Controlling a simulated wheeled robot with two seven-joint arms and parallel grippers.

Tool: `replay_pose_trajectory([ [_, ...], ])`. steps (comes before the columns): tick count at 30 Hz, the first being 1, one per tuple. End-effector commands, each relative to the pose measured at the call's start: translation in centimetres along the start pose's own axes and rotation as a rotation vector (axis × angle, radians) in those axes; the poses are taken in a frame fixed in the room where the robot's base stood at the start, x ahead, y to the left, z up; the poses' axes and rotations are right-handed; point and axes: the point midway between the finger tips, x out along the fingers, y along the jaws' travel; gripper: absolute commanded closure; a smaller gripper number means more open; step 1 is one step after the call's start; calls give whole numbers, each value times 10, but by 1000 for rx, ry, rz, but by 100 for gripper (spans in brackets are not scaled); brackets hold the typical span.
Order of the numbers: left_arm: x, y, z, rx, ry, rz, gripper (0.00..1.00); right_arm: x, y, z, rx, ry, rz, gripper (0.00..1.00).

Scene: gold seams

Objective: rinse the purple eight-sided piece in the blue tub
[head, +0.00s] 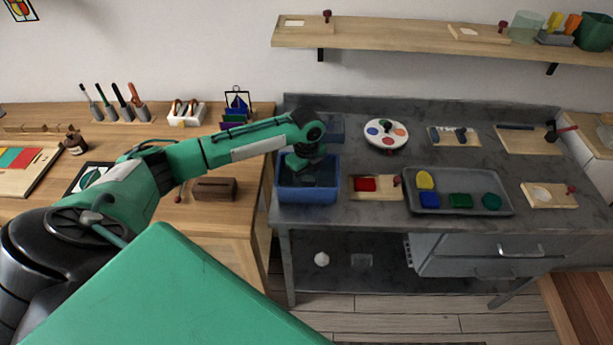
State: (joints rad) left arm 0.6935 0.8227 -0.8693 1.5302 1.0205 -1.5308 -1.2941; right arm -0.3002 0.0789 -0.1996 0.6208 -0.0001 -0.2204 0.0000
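The blue tub (307,196) stands at the left end of the grey bench, with dark contents inside. My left arm reaches in from the left, and its gripper (309,176) points down inside the tub. The fingertips are too dark and too covered by the wrist and tub wall to tell whether they are open or shut. I cannot make out the purple eight-sided piece anywhere; any piece in the tub is hidden. My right gripper is not in view.
A grey tray (458,205) with yellow, blue, green and teal pieces lies right of the tub. A board with a red piece (365,184) sits between them. A darker blue container (331,128) stands behind the tub. A wall shelf (400,37) hangs above.

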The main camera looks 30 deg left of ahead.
Motion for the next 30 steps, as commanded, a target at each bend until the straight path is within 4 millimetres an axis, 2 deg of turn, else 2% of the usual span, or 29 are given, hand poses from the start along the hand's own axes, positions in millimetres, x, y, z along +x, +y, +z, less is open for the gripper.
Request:
replay_pose_trajectory([
  [30, 0, -9, -8, 0, 0, -1, 76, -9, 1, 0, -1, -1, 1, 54],
])
